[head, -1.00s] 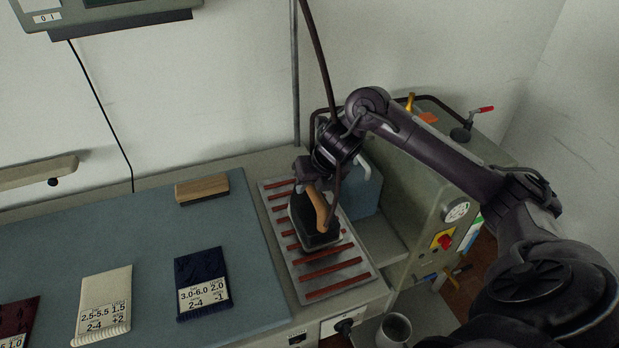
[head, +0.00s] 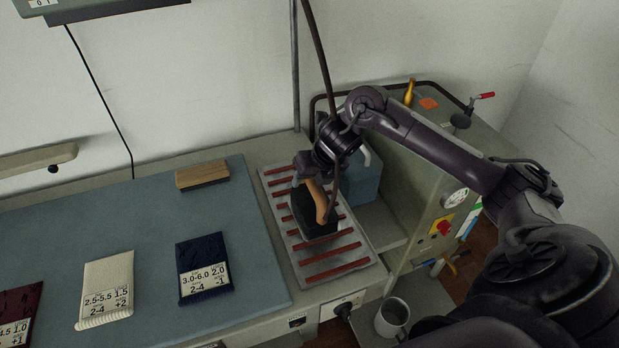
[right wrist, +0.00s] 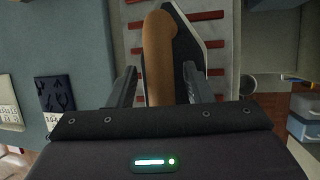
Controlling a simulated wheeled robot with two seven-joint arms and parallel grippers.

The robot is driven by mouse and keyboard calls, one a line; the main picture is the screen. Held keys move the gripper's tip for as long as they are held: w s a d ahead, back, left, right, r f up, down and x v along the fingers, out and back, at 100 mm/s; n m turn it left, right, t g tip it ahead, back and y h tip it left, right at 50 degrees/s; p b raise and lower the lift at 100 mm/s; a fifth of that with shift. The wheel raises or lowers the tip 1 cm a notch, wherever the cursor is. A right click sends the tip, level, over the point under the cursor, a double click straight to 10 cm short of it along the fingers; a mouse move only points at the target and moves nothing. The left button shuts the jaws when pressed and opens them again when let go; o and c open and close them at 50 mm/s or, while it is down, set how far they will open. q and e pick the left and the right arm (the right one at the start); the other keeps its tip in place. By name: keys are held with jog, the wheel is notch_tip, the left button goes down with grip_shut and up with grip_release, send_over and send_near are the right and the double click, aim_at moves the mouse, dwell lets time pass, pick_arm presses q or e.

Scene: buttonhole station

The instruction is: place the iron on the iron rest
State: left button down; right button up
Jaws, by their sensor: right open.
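The iron (head: 314,222), dark with a tan handle, sits on the iron rest (head: 334,272), a grey metal plate with red-brown bars. In the right wrist view the iron's handle (right wrist: 158,55) lies between the two fingers of my right gripper (right wrist: 158,88), with a gap showing beside it. My right gripper (head: 310,182) is open at the far end of the handle, and partly hides the iron. The iron rest also shows in the right wrist view (right wrist: 216,54). My left gripper is not in view.
A blue-grey pad (head: 150,240) left of the rest holds a wooden block (head: 202,175), a navy cloth (head: 204,268) and a cream cloth (head: 107,285). A blue container (head: 364,180) stands close right of the iron. A brown hose (head: 321,60) hangs beside my right arm.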

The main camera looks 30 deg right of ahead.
jog(key=b+v, duration=0.1)
jog(key=v, duration=0.3)
jog(key=shift+d+r, duration=0.1)
jog(key=shift+r, duration=0.1)
jog(key=p+v, duration=0.1)
jog(key=v, duration=0.6)
jog(key=shift+s+r+p, duration=0.2)
jog(key=shift+p, duration=0.15)
